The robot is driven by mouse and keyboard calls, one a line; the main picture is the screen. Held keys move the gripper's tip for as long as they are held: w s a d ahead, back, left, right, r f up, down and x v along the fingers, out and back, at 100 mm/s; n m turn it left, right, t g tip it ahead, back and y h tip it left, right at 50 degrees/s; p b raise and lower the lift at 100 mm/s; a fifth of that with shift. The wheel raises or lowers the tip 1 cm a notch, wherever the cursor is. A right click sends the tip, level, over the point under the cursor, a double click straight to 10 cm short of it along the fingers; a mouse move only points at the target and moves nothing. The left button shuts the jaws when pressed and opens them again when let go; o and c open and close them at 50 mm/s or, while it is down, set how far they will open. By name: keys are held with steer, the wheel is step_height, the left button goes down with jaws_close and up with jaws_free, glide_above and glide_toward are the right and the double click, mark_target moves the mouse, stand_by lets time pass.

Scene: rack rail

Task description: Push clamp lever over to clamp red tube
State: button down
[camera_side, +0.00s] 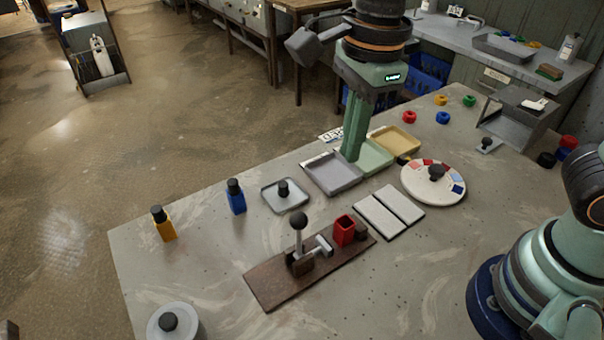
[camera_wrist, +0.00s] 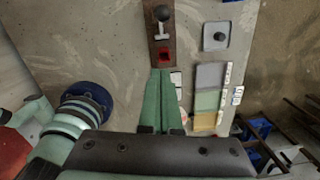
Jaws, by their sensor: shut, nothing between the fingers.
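The clamp lever (camera_side: 299,238) stands about upright with a dark ball knob, on a brown base plate (camera_side: 268,283). The red tube (camera_side: 344,231) is a square, open-topped block on the same plate, right of the lever. A grey clamp arm (camera_side: 322,246) lies between them; I cannot tell whether it touches the tube. In the wrist view the lever knob (camera_wrist: 162,13) is at the top and the red tube (camera_wrist: 165,57) below it. My gripper (camera_side: 350,157) points down, shut and empty, behind the tube near the trays. Its green fingers (camera_wrist: 161,72) also show in the wrist view.
Grey, green and yellow trays (camera_side: 332,176) lie around my fingertips in the side view. White pads (camera_side: 377,220) and a round colour dial (camera_side: 433,192) lie right of the plate. Yellow (camera_side: 165,229) and blue (camera_side: 236,201) bottles stand left.

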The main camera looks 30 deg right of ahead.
mark_target(299, 238)
steer(key=w+a+f, duration=0.1)
steer(key=a+f, duration=0.3)
steer(key=f, duration=0.6)
steer(key=shift+w+a, duration=0.1)
steer(key=shift+a, duration=0.1)
